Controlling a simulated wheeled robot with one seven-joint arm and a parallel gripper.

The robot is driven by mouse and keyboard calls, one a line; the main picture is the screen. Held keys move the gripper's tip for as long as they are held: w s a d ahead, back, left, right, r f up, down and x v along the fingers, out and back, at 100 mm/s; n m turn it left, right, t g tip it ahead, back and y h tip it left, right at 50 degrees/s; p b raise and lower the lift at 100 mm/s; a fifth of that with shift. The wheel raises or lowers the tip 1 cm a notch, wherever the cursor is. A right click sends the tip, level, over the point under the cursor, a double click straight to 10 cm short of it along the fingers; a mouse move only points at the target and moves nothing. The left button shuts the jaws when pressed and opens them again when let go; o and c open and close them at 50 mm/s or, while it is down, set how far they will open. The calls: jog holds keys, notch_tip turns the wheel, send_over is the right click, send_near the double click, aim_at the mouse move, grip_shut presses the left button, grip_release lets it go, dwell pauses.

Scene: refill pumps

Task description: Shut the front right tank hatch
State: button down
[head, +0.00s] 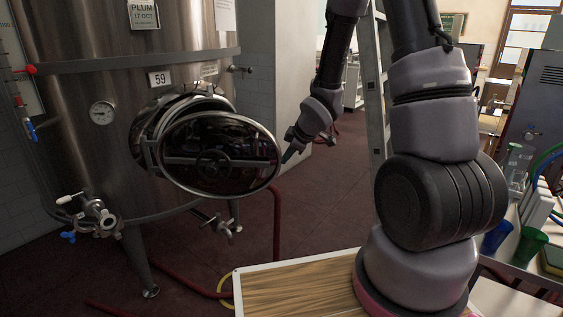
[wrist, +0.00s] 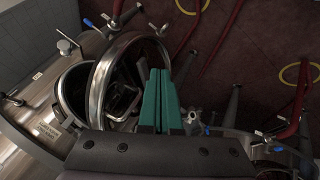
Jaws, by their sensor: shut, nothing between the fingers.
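The steel tank (head: 75,120) stands at the left, numbered 59. Its oval hatch door (head: 235,165), dark and glossy with a metal rim and a handwheel, stands ajar in front of the round hatch collar (head: 145,130). In the wrist view the door's rim (wrist: 97,88) is seen edge-on, with the dark hatch opening (wrist: 66,95) behind it. My gripper (head: 288,155) is beside the door's right edge in the head view. Its green fingers (wrist: 160,98) are together and empty. They overlap the rim's right side in the wrist view; I cannot tell whether they touch it.
A valve (head: 95,212) juts from the tank's lower left, and a drain tap (head: 222,226) sits under the hatch. Red hoses (head: 277,225) cross the floor. A ladder (head: 376,110) stands behind my arm. A wooden tabletop (head: 290,285) is in front. Floor right of the door is open.

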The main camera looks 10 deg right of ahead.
jog(key=shift+w+a+f, duration=0.25)
jog(key=shift+w+f, duration=1)
jog(key=shift+w, duration=0.25)
jog(key=shift+w+a+f, duration=0.2)
jog(key=shift+w+f, duration=1.05)
jog(key=shift+w, duration=0.25)
jog(key=shift+w+a+f, duration=0.25)
jog(key=shift+w+f, duration=1)
jog(key=shift+w, duration=0.25)
